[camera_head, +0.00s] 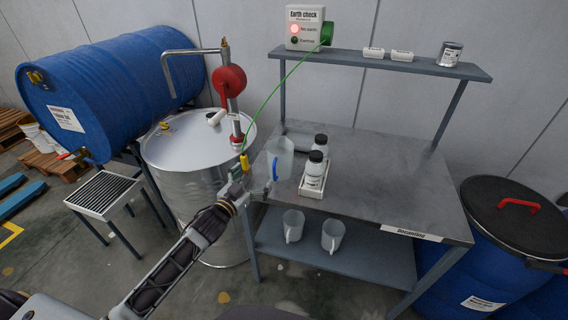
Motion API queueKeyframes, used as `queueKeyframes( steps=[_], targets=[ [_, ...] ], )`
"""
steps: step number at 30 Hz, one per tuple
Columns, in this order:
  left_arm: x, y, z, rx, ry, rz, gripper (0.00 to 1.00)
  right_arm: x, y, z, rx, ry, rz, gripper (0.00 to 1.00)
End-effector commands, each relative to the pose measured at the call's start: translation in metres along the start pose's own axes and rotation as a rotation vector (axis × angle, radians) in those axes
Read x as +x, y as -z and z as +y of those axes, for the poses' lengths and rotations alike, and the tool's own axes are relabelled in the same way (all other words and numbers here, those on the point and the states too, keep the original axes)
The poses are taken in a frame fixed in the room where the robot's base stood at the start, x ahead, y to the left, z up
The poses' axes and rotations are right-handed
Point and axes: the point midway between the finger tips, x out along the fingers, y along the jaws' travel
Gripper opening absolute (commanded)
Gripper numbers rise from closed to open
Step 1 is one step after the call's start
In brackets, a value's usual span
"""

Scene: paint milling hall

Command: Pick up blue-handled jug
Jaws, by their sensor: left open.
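The blue-handled jug (283,155), a clear, pale container, stands upright on the left front part of the grey bench top. Its blue handle (274,170) faces the front left, toward my arm. My left gripper (265,186) is open at the bench's left front edge, close to the handle. Whether a finger touches the handle is too small to tell. My right gripper is not in view.
Two white bottles with dark caps (316,157) stand just right of the jug, the nearer in a white tray (314,188). A yellow clamp (245,163) on a green cable hangs beside my gripper. A steel drum (190,190) stands left. The bench's right side is clear.

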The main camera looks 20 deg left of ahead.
Motion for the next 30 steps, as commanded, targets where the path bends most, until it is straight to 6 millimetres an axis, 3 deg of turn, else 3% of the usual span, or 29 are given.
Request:
queueKeyframes(
  steps=[30],
  targets=[
    [-0.0002,0.0050,0.0014,-0.194,-0.006,0.014,1.00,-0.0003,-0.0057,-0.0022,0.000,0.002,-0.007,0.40]
  ],
)
